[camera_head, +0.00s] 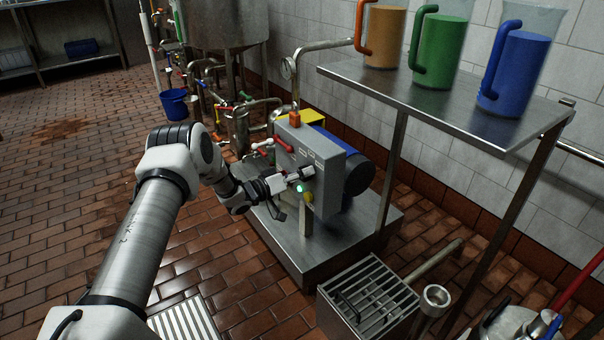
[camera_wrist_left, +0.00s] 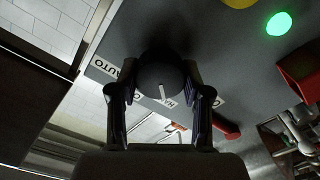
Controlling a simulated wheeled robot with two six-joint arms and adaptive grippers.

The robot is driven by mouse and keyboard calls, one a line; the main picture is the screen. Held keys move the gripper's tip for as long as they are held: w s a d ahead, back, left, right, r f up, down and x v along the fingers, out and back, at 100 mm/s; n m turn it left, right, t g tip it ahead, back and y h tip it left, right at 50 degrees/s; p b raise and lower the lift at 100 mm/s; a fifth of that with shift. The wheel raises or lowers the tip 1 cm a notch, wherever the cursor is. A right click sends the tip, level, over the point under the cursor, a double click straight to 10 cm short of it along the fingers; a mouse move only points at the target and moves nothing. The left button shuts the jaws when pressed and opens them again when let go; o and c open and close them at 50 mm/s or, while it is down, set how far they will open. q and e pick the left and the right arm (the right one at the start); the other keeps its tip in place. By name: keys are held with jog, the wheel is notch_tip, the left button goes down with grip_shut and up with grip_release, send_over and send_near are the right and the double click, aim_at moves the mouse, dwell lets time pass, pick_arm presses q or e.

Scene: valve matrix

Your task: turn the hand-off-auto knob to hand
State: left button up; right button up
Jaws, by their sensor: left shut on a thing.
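The hand-off-auto knob (camera_wrist_left: 160,70) is a dark round knob with a white pointer line, on the face of a grey control box (camera_head: 327,178). My left gripper (camera_wrist_left: 163,90) has one finger on each side of the knob and is shut on it. In the left wrist view the pointer line points down, towards a partly hidden middle label. An AUTO label (camera_wrist_left: 112,70) is at the left and another label, hard to read, is at the right. In the head view my left gripper (camera_head: 298,177) reaches the box face and hides the knob. My right gripper is out of view.
A lit green lamp (camera_wrist_left: 279,23) and a yellow lamp (camera_head: 309,197) sit near the knob. A red handle (camera_head: 284,144) is on the same box. A steel shelf (camera_head: 440,100) with several coloured jugs stands to the right.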

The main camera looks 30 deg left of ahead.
pick_arm(q)
jog(key=o, duration=1.2)
jog(key=v, duration=1.2)
jog(key=shift+f, duration=0.1)
